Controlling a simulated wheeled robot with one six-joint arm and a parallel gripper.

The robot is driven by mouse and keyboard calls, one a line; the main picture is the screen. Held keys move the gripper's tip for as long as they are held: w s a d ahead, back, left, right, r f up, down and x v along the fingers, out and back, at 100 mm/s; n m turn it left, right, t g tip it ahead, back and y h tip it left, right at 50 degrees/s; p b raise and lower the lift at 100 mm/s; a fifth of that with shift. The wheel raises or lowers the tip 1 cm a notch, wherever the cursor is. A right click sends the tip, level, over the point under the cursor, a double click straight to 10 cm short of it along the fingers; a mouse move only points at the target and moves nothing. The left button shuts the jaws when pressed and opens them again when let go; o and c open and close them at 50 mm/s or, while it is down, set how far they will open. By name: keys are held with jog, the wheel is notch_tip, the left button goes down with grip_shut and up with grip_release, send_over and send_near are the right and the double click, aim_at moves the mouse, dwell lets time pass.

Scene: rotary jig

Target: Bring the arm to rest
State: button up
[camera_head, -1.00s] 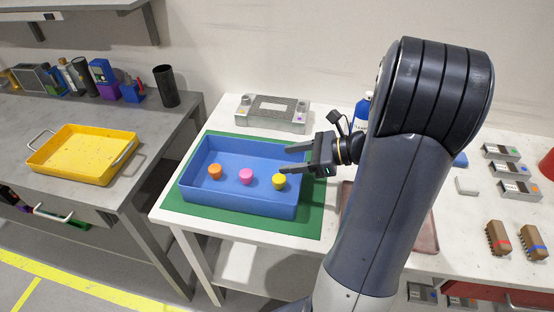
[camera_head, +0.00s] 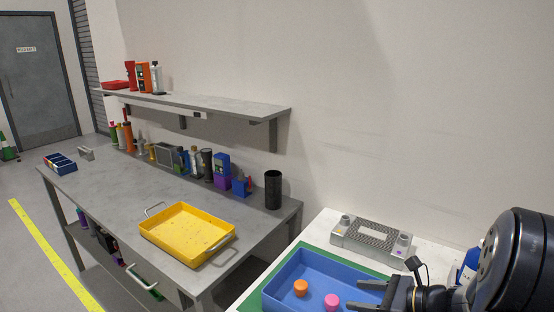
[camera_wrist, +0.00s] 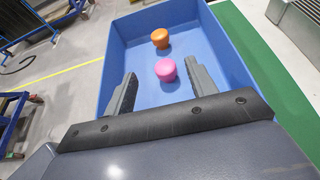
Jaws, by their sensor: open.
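My gripper (camera_head: 368,296) is at the right of the head view, over the near right part of a blue tray (camera_head: 318,262). Its fingers are apart with nothing between them. In the wrist view, my gripper (camera_wrist: 160,88) points into the tray, with an orange knob-like piece (camera_wrist: 160,37) and a pink one (camera_wrist: 166,70) on the tray floor beyond the fingertips. The orange piece (camera_head: 301,287) and pink piece (camera_head: 332,301) also show in the head view. The yellow piece is out of view now.
A grey fixture (camera_head: 370,237) stands behind the blue tray on the white table. On the left, a grey bench (camera_head: 120,190) holds a yellow tray (camera_head: 190,232) and a black cylinder (camera_head: 273,190). A shelf (camera_head: 190,103) hangs on the wall above.

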jog(key=x, duration=0.3)
jog(key=f+b+x, duration=0.1)
jog(key=x, duration=0.2)
jog(key=shift+s+d+r, duration=0.1)
jog(key=shift+d, duration=0.05)
jog(key=shift+r, duration=0.1)
jog(key=shift+d, duration=0.1)
